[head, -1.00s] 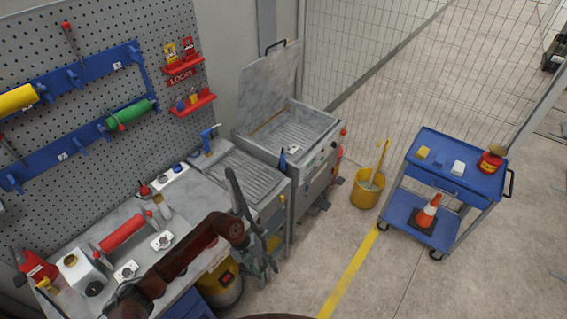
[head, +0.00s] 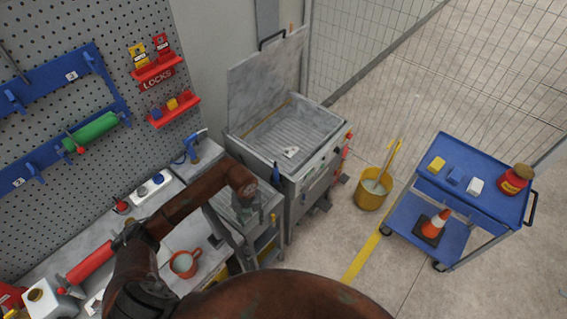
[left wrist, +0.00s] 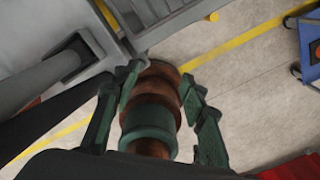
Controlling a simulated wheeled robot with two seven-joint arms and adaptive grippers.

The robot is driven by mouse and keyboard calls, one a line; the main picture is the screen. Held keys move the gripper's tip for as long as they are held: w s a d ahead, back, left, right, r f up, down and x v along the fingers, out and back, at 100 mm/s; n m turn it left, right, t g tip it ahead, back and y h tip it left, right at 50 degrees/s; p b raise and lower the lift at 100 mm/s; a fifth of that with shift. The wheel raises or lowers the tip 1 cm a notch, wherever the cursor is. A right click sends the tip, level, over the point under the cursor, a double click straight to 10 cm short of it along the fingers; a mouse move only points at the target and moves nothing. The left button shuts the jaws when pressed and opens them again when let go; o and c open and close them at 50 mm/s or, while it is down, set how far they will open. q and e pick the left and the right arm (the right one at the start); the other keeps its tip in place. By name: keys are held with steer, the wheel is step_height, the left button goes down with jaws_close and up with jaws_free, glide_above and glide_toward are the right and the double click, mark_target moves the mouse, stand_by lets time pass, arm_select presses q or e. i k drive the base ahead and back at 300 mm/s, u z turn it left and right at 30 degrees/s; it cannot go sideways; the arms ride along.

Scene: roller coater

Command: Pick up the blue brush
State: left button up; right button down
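A narrow dark-blue upright thing (head: 277,173), likely the blue brush, stands at the front left edge of the open wash basin (head: 262,158) in the head view. It is too small to make out bristles. My left gripper (head: 250,216) is below and left of it in the picture, over the ridged drainboard, apart from it and partly hidden by my brown wrist. The left wrist view shows the fingers of the left gripper (left wrist: 160,78) spread, with brown and green round parts, seemingly mine, between them. The brush is not seen there. My right gripper is out of view.
A blue cart (head: 500,205) stands at the right with small blocks and a red can. A yellow bucket (head: 371,193) is on the floor. The bench holds a red roller (head: 90,262) and a mug (head: 185,263). The raised basin lid (head: 268,82) stands behind the basin.

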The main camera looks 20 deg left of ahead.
mark_target(275, 172)
steer(key=i, duration=0.9)
